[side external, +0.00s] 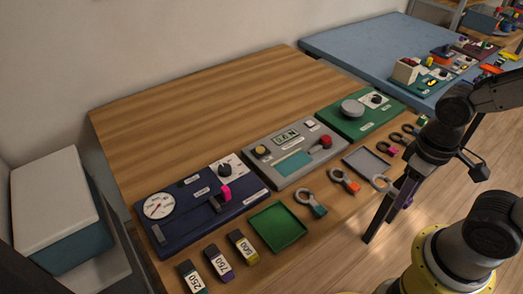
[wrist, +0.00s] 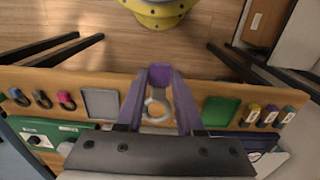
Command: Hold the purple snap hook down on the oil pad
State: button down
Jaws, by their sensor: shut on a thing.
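My gripper (wrist: 160,78) is shut on the purple snap hook, whose bright metal ring (wrist: 157,108) shows between the purple fingers in the wrist view. In the side external view the same ring (side external: 380,182) sticks out left of my fingers (side external: 404,190), by the table's front edge near the grey tray. The hook's body is mostly covered by the fingertips. No pad is clearly marked as the oil pad. A flat teal patch (side external: 292,165) lies on the grey panel (side external: 262,150), and the held hook is apart from it.
A teal hook (side external: 318,210), an orange hook (side external: 350,185), a green tray (side external: 278,228), a grey tray (side external: 366,162) and labelled blocks (side external: 218,262) line the front edge. A navy gauge panel (side external: 180,212) and a green panel (side external: 345,125) flank the grey one. The wooden table's rear is clear.

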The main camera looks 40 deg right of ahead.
jog(key=shift+s, duration=0.1)
dwell(0.5)
jog(key=w+a+r, duration=0.2)
jog(key=w+r, duration=0.2)
jog(key=w, duration=0.8)
jog(key=w+a+r, duration=0.2)
jog(key=w+r, duration=0.1)
jog(key=w, duration=0.9)
jog(key=w+a+f, duration=0.3)
jog(key=w+f, duration=0.1)
jog(key=w, duration=0.6)
jog(key=shift+w+a+f, duration=0.3)
jog(key=shift+f, duration=1.55)
jog(key=shift+w+a+f, duration=0.3)
jog(key=shift+w+f, duration=0.05)
jog(key=shift+f, duration=1.55)
jog(key=shift+w+a+f, duration=0.3)
jog(key=shift+f, duration=1.55)
jog(key=shift+f, duration=0.45)
jog(key=shift+r, duration=0.1)
jog(key=shift+r, duration=2.95)
